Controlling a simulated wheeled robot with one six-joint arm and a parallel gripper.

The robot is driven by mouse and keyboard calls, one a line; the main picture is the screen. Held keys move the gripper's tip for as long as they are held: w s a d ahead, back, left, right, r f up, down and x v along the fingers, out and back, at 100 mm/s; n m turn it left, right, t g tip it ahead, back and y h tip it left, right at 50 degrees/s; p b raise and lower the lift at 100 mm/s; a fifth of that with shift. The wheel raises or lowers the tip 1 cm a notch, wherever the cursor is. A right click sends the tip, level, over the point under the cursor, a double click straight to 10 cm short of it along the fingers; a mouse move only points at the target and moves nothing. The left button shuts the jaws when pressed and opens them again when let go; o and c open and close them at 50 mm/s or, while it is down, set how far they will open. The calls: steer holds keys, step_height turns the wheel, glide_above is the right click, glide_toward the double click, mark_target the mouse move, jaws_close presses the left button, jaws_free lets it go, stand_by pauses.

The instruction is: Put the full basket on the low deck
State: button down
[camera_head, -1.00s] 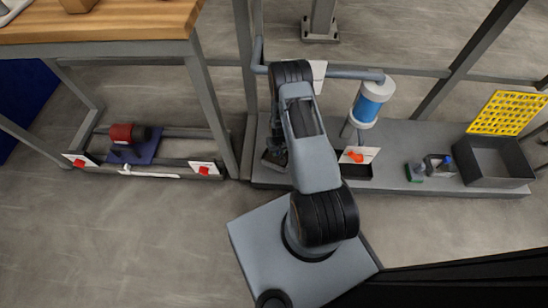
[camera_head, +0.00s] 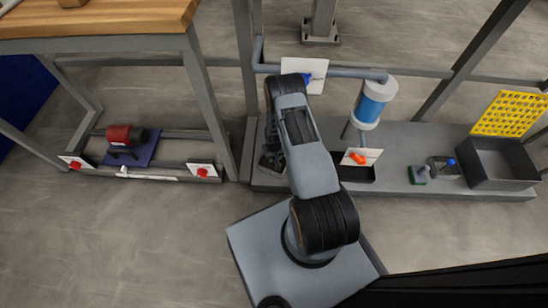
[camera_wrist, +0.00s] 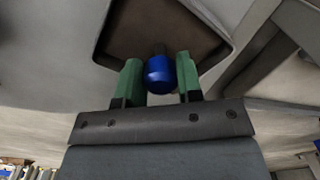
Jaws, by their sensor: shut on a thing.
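My gripper's green fingers (camera_wrist: 160,82) show in the wrist view, shut on a blue rounded knob (camera_wrist: 160,74). A dark stem shows behind the knob, and a dark square tray-like shape with rounded corners (camera_wrist: 226,36) lies beyond it. I cannot tell whether the knob belongs to the basket. In the head view my arm hides most of the gripper, near the left end of the low grey deck (camera_head: 405,152). No basket is clearly recognisable in the head view.
Left is a wooden-topped table (camera_head: 100,22) with a red motor (camera_head: 122,136) below.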

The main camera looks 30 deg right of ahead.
steer(key=shift+f, duration=0.1)
steer(key=c, duration=0.8)
jaws_free()
steer(key=a+r+t+p, duration=0.1)
steer(key=a+r+p, duration=0.15)
steer(key=r, duration=1.45)
steer(key=a+r+p, duration=0.2)
steer(key=r+p, duration=0.1)
steer(key=r, duration=1.5)
steer(key=shift+n+t, duration=0.7)
steer(key=shift+t, duration=0.2)
steer(key=s+a+r, duration=0.1)
steer(key=s+r, duration=0.4)
steer(key=s+a+r, duration=0.2)
steer(key=s+r, duration=0.4)
steer(key=s+a+r, duration=0.2)
steer(key=s+r, duration=0.3)
steer(key=r, duration=0.1)
steer(key=shift+s+a, duration=0.1)
steer(key=shift+s, duration=0.2)
